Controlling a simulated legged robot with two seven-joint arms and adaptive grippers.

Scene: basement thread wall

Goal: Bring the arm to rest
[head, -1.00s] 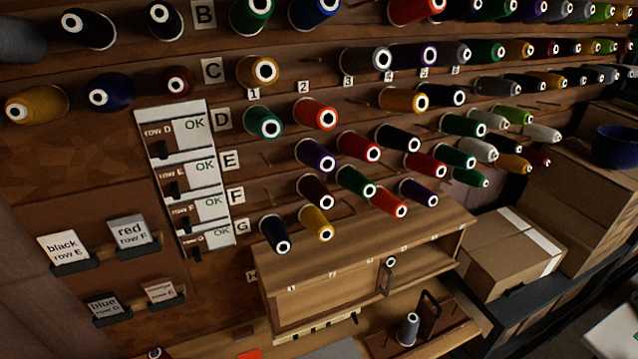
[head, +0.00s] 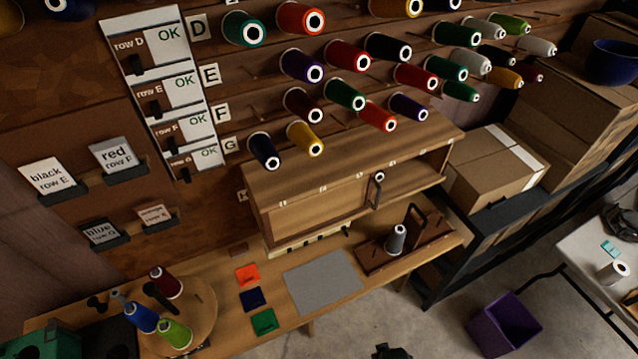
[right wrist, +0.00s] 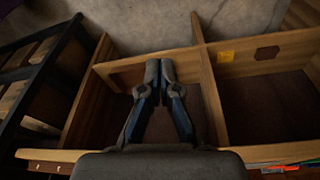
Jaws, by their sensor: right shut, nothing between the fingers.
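My right gripper (right wrist: 158,75) is shut and empty in the right wrist view, with its two dark fingertips together. It is in front of a wooden frame with open compartments (right wrist: 205,85), and I cannot tell if it touches the frame. A small dark shape at the bottom edge of the head view may be part of my right gripper. My left gripper is in neither view.
A purple bin (head: 503,325) stands on the floor. Cardboard boxes (head: 490,175) are at the right.

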